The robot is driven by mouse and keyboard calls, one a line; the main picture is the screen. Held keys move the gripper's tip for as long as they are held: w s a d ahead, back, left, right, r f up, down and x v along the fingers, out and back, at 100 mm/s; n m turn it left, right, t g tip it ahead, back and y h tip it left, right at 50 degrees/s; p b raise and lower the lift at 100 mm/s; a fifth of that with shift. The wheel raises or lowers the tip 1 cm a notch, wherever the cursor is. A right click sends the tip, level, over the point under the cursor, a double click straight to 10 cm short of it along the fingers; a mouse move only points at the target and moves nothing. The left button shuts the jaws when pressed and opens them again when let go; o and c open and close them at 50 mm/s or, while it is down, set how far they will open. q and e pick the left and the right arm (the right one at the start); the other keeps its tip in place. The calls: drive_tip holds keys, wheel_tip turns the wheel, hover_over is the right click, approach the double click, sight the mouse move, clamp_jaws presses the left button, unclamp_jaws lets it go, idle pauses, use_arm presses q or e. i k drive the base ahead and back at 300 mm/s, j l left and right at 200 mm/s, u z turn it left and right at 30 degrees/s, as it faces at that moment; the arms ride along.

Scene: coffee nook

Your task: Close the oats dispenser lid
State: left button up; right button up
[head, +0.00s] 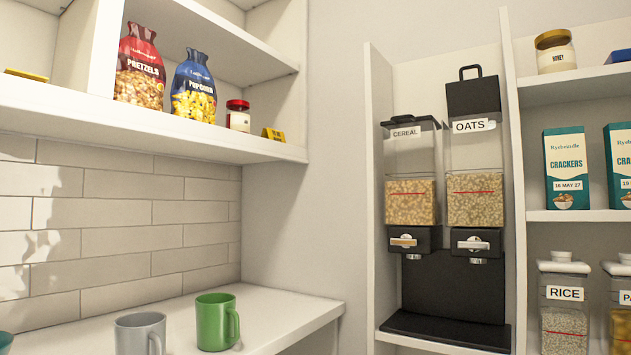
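The oats dispenser (475,200) stands on the right of a twin dispenser unit inside a white shelf bay. The OATS label (470,126) is at the front of the container's top. The cereal dispenser (410,203) beside it on the left has its dark lid (412,121) lying flat and closed. Neither of my grippers is in view.
White upright panels flank the dispensers closely on both sides. To the right, shelves hold a honey jar (554,51), cracker boxes (567,168) and a rice container (564,305). A green mug (217,322) and a grey mug (140,333) stand on the left counter (285,308).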

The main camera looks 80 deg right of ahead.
sight(472, 99)
drive_tip(key=k+z, duration=0.1)
drive_tip(key=z, duration=3.15)
